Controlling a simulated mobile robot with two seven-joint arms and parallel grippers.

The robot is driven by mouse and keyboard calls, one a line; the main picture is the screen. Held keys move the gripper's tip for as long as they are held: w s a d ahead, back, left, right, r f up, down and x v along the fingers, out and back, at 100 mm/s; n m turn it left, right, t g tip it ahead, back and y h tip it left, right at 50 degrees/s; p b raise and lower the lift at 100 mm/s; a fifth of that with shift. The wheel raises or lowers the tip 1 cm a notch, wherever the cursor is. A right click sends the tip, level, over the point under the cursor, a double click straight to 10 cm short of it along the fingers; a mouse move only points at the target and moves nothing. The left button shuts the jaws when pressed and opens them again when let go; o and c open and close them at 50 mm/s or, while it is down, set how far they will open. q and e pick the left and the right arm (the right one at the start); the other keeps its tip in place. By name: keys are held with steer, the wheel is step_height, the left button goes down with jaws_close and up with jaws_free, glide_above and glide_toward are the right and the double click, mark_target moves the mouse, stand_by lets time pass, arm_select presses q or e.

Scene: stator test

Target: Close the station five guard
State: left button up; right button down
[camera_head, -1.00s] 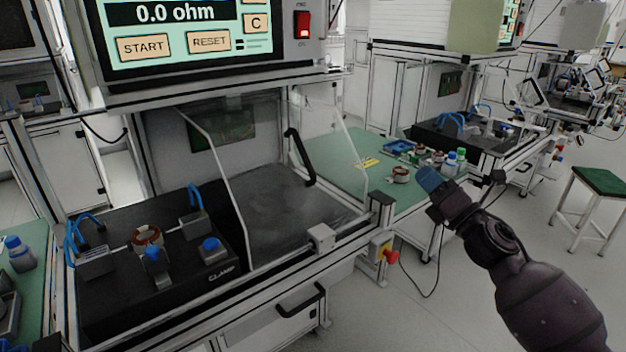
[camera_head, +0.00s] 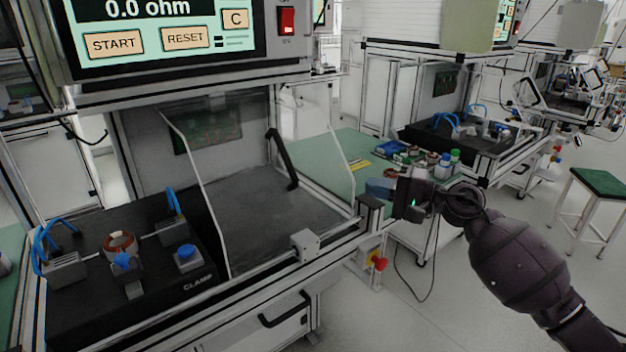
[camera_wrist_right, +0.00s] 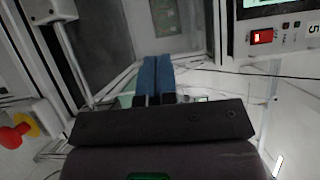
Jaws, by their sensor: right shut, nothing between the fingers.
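The station guard (camera_head: 198,160) is a clear panel box with pale slanted edges. It stands over the right part of the station bed, and the clamp fixture (camera_head: 122,262) to its left is uncovered. The guard's black upright handle (camera_head: 283,160) is at its front. My right gripper (camera_head: 380,188) is right of the handle, apart from it, near the station's right end post. In the right wrist view its blue fingers (camera_wrist_right: 157,78) are together and empty. A "5" label (camera_wrist_right: 313,28) shows beside the red switch there. My left gripper is not in view.
A front rail with a grey block (camera_head: 305,242) runs below the guard. A red emergency stop (camera_head: 378,262) sits at the station's right corner. A green table (camera_head: 345,160) with small parts and bottles stands behind my right gripper. A green stool (camera_head: 598,182) is far right.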

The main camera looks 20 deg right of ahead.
steer(key=x, duration=0.4)
steer(key=s+a+p+x, duration=0.1)
steer(key=x, duration=0.3)
steer(key=s+p+x, duration=0.1)
steer(key=x, duration=0.3)
steer(key=shift+w+a+r, duration=0.1)
steer(key=shift+w+a, duration=0.1)
steer(key=shift+a, duration=0.5)
